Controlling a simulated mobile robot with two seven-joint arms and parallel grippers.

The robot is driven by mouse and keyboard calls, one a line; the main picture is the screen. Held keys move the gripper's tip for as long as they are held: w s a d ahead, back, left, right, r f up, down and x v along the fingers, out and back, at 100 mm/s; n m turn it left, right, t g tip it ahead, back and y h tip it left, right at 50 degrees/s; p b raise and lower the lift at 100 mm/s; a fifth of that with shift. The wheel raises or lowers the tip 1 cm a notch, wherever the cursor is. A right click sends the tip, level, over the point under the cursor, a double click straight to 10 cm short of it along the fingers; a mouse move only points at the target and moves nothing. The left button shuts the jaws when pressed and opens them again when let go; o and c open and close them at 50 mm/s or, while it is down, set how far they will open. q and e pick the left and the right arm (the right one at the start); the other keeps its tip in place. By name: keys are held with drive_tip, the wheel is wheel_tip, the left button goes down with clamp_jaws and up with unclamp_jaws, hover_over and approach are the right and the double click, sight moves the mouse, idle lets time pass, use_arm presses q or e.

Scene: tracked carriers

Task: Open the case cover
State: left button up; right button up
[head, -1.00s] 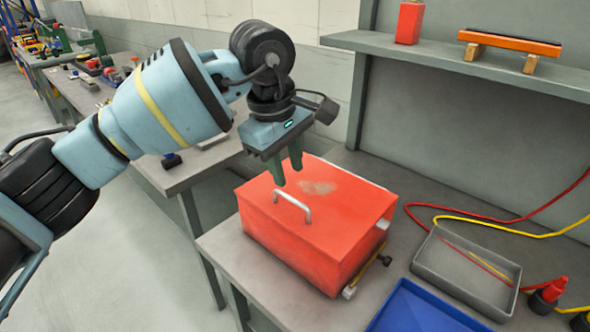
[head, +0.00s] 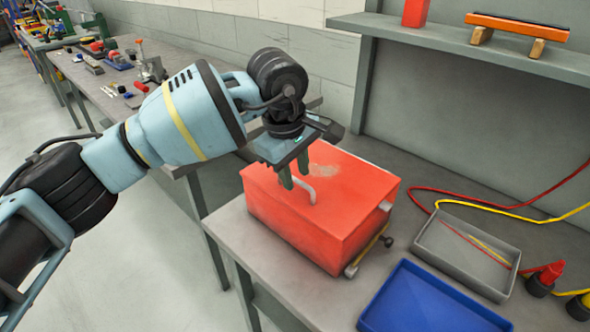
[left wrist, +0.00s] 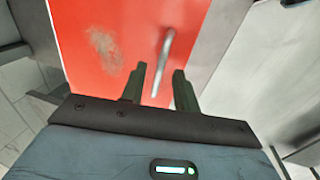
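The red case (head: 300,228) sits on the grey workbench with its cover (head: 352,182) shut flat. The cover has a pale worn patch and a metal handle (head: 311,190). My left gripper (head: 294,178) is low over the cover at the handle, pointing down. In the left wrist view, the left gripper's fingers (left wrist: 159,84) are apart, and the near end of the handle (left wrist: 161,65) shows between them. The fingers hide part of the handle in the head view. I cannot tell whether they touch it. My right gripper is in neither view.
A blue tray (head: 430,305) and a grey tray (head: 455,257) lie right of the case. Red and yellow cables (head: 475,207) run behind them. A shelf (head: 450,45) juts out above the bench at the back. Another cluttered bench stands at left.

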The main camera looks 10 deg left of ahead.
use_arm(q)
drive_tip(key=shift+f, duration=0.1)
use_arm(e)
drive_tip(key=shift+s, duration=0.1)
use_arm(q)
clamp_jaws()
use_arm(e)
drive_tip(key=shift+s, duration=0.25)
